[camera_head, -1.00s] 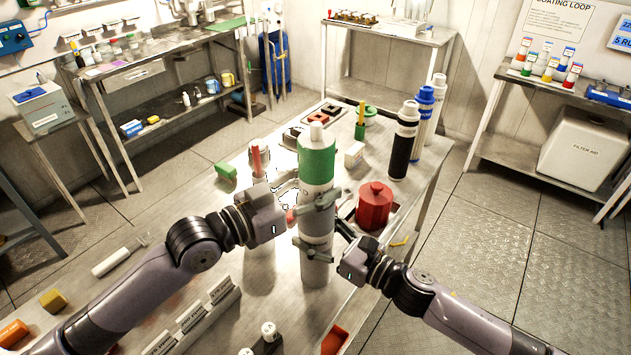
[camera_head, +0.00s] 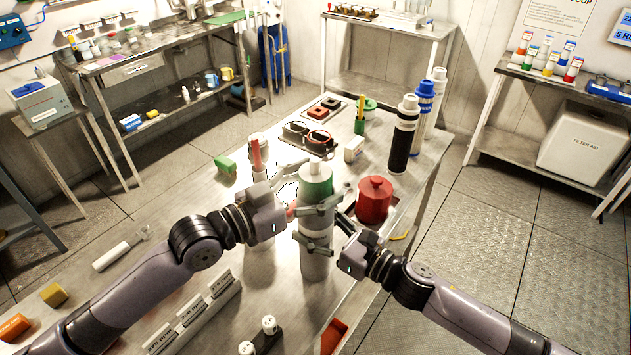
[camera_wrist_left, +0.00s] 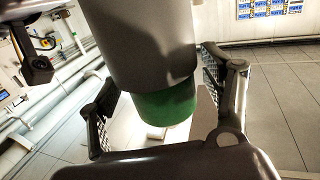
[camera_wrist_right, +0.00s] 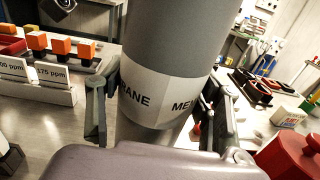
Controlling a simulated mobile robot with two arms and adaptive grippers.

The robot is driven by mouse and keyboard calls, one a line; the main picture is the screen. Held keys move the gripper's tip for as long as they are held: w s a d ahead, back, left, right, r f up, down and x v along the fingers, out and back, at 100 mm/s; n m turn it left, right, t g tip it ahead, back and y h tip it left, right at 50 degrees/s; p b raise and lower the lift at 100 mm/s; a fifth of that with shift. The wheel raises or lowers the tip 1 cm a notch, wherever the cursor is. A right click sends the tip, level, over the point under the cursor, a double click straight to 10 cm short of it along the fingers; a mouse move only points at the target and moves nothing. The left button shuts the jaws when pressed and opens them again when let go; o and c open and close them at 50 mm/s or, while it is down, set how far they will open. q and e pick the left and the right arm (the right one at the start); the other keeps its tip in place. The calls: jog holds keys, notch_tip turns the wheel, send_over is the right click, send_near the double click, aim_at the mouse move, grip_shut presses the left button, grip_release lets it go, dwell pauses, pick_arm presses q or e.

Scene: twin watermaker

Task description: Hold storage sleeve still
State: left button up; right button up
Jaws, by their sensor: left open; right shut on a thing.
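A tall grey cylinder, which looks like the storage sleeve (camera_head: 315,263), stands upright on the steel table. It also shows in the right wrist view (camera_wrist_right: 165,45) with a white label reading in part "MEM" and "RANE". A narrower green-banded piece (camera_head: 317,185) with a white top sticks out of its upper end. In the left wrist view this green part (camera_wrist_left: 165,105) shows beyond the grey rim. My right gripper (camera_head: 326,234) is shut on the sleeve's lower part. My left gripper (camera_head: 309,187) is open around the upper part; finger contact is unclear.
A red lidded pot (camera_head: 374,201) stands close right of the sleeve. A green block (camera_head: 225,165) lies to the left, and a label rack (camera_head: 190,318) is at the front.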

pick_arm(q)
jog(key=v, duration=1.2)
pick_arm(e)
jog(key=shift+r, duration=0.1)
pick_arm(q)
jog(key=shift+w, duration=0.1)
pick_arm(e)
jog(key=o, duration=1.6)
jog(key=shift+c, duration=0.2)
